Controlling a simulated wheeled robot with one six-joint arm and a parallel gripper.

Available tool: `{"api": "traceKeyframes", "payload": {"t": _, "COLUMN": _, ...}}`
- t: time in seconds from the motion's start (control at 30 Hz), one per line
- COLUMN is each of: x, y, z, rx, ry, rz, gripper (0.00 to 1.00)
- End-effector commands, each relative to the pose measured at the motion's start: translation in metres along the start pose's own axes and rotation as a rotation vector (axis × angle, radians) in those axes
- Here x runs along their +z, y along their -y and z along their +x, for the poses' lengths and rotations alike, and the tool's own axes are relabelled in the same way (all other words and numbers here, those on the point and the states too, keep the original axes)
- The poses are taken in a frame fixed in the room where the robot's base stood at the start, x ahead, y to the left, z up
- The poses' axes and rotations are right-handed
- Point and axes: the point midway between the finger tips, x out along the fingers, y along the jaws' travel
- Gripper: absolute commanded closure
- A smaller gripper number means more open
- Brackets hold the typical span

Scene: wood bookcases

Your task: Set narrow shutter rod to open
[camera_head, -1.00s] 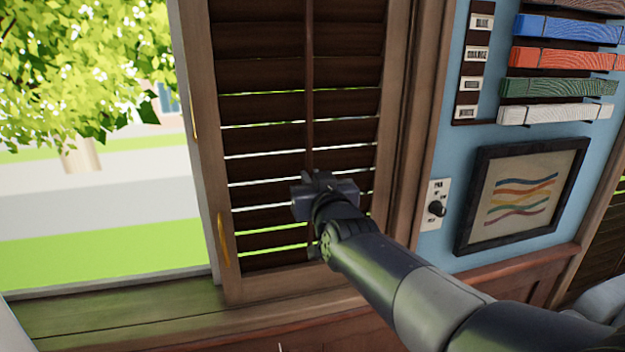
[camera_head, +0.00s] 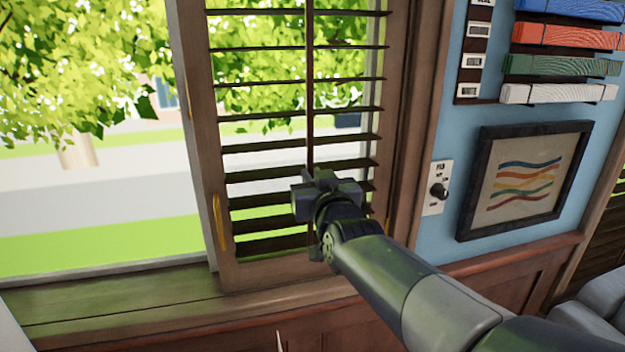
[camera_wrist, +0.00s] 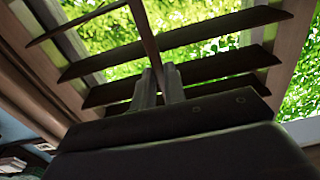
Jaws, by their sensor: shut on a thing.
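The narrow shutter rod (camera_head: 310,85) runs upright down the middle of the brown slatted shutter (camera_head: 203,150) in the head view. The slats lie nearly edge-on, with wide gaps that show the trees and street outside. My gripper (camera_head: 318,178) is at the lower part of the rod, shut on it. In the wrist view the rod (camera_wrist: 143,35) comes down between the two grey fingers (camera_wrist: 160,85), with open slats behind. My gripper's body hides the lower part of the rod in the head view.
A wooden sill (camera_head: 110,300) runs below the window. To the right, on the blue wall, are a knob switch plate (camera_head: 437,188), a framed picture (camera_head: 530,180) and several coloured belts (camera_head: 570,38) on a rack. The window at left is open to the outside.

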Motion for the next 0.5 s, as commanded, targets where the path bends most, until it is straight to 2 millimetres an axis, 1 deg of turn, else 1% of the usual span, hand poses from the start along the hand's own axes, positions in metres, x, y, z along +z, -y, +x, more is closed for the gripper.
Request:
{"api": "traceKeyframes", "payload": {"t": 0.03, "x": 0.0057, "y": 0.0002, "z": -0.0002, "rx": -0.001, "ry": 0.015, "rz": 0.000, "gripper": 1.00}}
{"api": "traceKeyframes", "payload": {"t": 0.2, "x": 0.0073, "y": 0.0003, "z": -0.0002, "rx": -0.001, "ry": 0.019, "rz": 0.000, "gripper": 1.00}}
{"api": "traceKeyframes", "payload": {"t": 0.23, "x": 0.0077, "y": 0.0003, "z": -0.0002, "rx": -0.001, "ry": 0.020, "rz": 0.000, "gripper": 0.86}}
{"api": "traceKeyframes", "payload": {"t": 0.4, "x": 0.0059, "y": 0.0003, "z": -0.0001, "rx": -0.001, "ry": 0.016, "rz": 0.000, "gripper": 0.72}}
{"api": "traceKeyframes", "payload": {"t": 0.47, "x": 0.0054, "y": 0.0002, "z": -0.0001, "rx": -0.001, "ry": 0.015, "rz": 0.000, "gripper": 0.67}}
{"api": "traceKeyframes", "payload": {"t": 0.5, "x": 0.0051, "y": 0.0002, "z": -0.0001, "rx": -0.001, "ry": 0.014, "rz": 0.000, "gripper": 0.66}}
